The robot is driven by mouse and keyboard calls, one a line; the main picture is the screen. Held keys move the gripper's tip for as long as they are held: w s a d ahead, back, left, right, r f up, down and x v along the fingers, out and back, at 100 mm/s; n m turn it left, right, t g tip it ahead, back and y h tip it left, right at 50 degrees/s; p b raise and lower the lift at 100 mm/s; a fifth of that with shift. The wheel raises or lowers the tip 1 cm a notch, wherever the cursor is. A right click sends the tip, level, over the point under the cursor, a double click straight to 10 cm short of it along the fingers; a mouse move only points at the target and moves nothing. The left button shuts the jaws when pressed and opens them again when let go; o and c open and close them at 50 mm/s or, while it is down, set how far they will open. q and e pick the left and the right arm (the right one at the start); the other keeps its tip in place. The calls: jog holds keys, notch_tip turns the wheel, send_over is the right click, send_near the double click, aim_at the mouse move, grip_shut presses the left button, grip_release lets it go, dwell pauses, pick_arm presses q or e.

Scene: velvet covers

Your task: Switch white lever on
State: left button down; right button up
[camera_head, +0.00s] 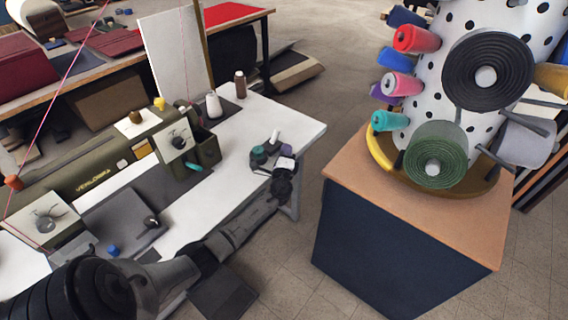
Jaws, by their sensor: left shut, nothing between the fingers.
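A small white upright piece (275,137), which looks like the white lever, stands near the right edge of the white sewing table (240,135). Dark and green round parts (259,154) sit just left of and below it. My left arm reaches in from the lower left, and my left gripper (286,158) is at the table edge, just below and right of the white piece. Its fingers are shut with nothing visible between them. I cannot tell whether they touch the piece. The gripper hides part of what lies behind it. My right gripper is not in view.
An olive sewing machine (95,172) with a teal lever (193,167) stands left on the table. A white thread cone (214,106) and a brown spool (240,84) stand behind. A dotted spool stand (465,105) sits on a cabinet (395,245) at right. Floor between is open.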

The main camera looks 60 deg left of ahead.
aim_at(276, 135)
pick_arm(q)
jog(key=shift+a+r, duration=0.25)
jog(key=shift+a, duration=0.45)
jog(key=shift+a+r, duration=0.25)
jog(key=shift+a, duration=0.5)
jog(key=shift+a+r, duration=0.25)
jog(key=shift+a, duration=0.45)
